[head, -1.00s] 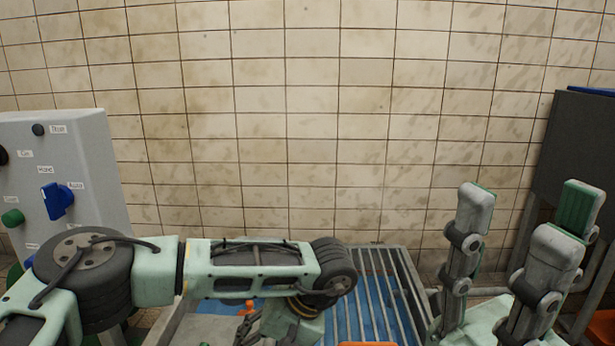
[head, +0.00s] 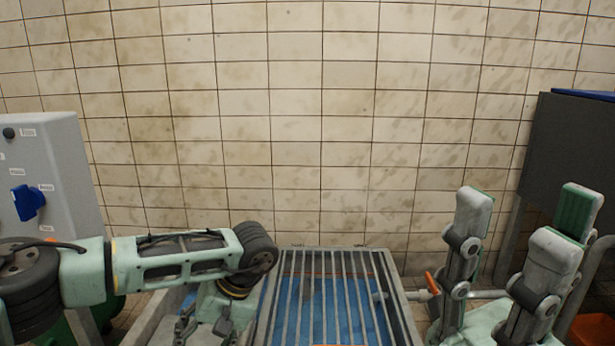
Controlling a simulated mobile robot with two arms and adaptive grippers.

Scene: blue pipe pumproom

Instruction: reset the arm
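My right gripper (head: 528,222) stands at the lower right with its grey fingers pointing up. The fingers are spread wide and nothing is between them. My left arm comes in from the left, and my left gripper (head: 205,322) hangs down at its end near the bottom edge. Its fingertips are cut off by the frame, so I cannot tell whether it is open or shut. No held object shows in it.
A grey control box (head: 55,165) with a blue switch (head: 27,202) stands at the left. A metal grating (head: 335,262) over a blue surface lies low in the middle. An orange-handled valve (head: 432,284) is beside my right gripper. A dark panel (head: 572,150) stands right. A tiled wall closes the back.

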